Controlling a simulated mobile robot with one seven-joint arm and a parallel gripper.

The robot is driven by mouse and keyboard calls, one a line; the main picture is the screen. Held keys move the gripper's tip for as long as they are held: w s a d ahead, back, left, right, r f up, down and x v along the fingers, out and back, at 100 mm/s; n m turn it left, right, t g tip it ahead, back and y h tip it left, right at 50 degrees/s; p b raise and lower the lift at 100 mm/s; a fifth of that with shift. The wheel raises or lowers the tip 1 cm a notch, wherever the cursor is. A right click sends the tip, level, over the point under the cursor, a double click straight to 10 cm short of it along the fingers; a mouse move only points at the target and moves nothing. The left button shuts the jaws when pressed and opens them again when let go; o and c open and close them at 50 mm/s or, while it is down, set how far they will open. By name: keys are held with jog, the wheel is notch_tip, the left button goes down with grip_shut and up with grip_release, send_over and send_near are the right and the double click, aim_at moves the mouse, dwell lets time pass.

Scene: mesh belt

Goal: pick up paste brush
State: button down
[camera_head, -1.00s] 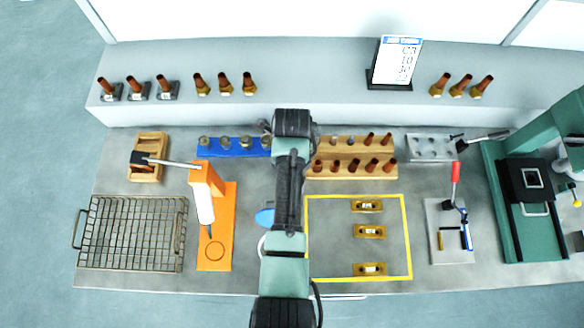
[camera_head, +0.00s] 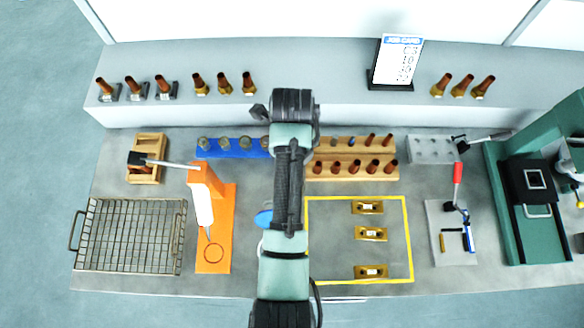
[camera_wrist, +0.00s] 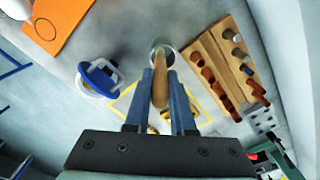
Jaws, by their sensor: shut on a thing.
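The paste brush (camera_wrist: 160,87) shows in the wrist view as a pale wooden handle between the two blue fingers of my gripper (camera_wrist: 162,90). My gripper is shut on this handle. The brush's far end points to a round metal cup (camera_wrist: 163,50); its bristles are hidden, and I cannot tell whether they are inside the cup or above it. In the head view my own arm covers the gripper, the brush and the cup.
A blue-topped white item (camera_wrist: 98,77) is beside the cup. A wooden rack (camera_head: 350,160) with brown pieces stands right of my arm, a blue rack (camera_head: 232,148) left. An orange stand (camera_head: 212,225) and wire basket (camera_head: 130,235) are further left. The yellow-framed area (camera_head: 330,240) holds brass blocks.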

notch_tip(320, 180, up, 11)
jog(key=p, duration=0.5)
jog(key=shift+w+r+p, duration=0.15)
jog(key=shift+r+p, duration=0.35)
jog(key=shift+r, duration=0.5)
